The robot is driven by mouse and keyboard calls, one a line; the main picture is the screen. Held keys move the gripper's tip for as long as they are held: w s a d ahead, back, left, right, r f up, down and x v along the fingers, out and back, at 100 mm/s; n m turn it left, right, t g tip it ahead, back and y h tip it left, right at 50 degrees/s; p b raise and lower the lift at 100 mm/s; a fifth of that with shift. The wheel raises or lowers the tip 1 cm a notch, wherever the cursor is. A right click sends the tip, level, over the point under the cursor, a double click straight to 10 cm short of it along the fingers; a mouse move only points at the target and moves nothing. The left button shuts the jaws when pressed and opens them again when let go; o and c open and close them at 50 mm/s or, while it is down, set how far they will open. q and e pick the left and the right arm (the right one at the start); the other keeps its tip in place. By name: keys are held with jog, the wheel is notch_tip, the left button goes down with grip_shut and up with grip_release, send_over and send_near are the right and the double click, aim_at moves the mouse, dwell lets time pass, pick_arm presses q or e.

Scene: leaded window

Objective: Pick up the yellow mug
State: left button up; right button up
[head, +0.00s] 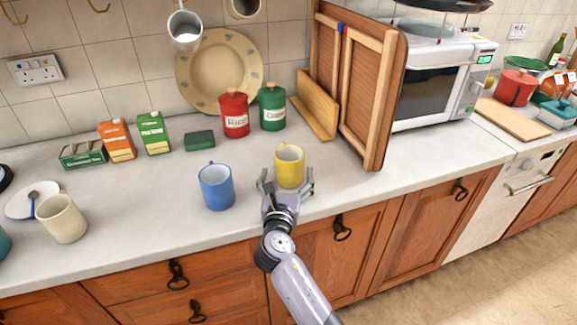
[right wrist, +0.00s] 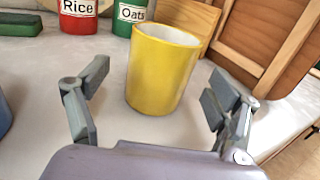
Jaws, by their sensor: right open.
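The yellow mug (head: 289,168) stands upright on the pale worktop in the head view. It also shows in the middle of the right wrist view (right wrist: 162,70), with a white inside; no handle is visible there. My right gripper (head: 288,186) is open right in front of the mug, with one finger to its left and one to its right. In the right wrist view, the fingers of the gripper (right wrist: 155,98) are spread wider than the mug, and there is a gap on both sides. My left gripper is not in view.
A blue mug (head: 216,187) stands left of the yellow one. Red (head: 235,114) and green (head: 272,107) canisters stand behind. A wooden folding frame (head: 372,95) stands to the right, before the microwave (head: 437,82). A cream mug (head: 62,219) is far left.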

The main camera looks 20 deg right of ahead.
aim_at(291, 156)
jog(key=shift+f+x, duration=0.2)
jog(key=shift+x, duration=2.85)
jog(key=shift+s+d, duration=0.1)
jog(key=shift+c, duration=0.2)
jog(key=shift+r, duration=0.1)
jog(key=c, duration=1.5)
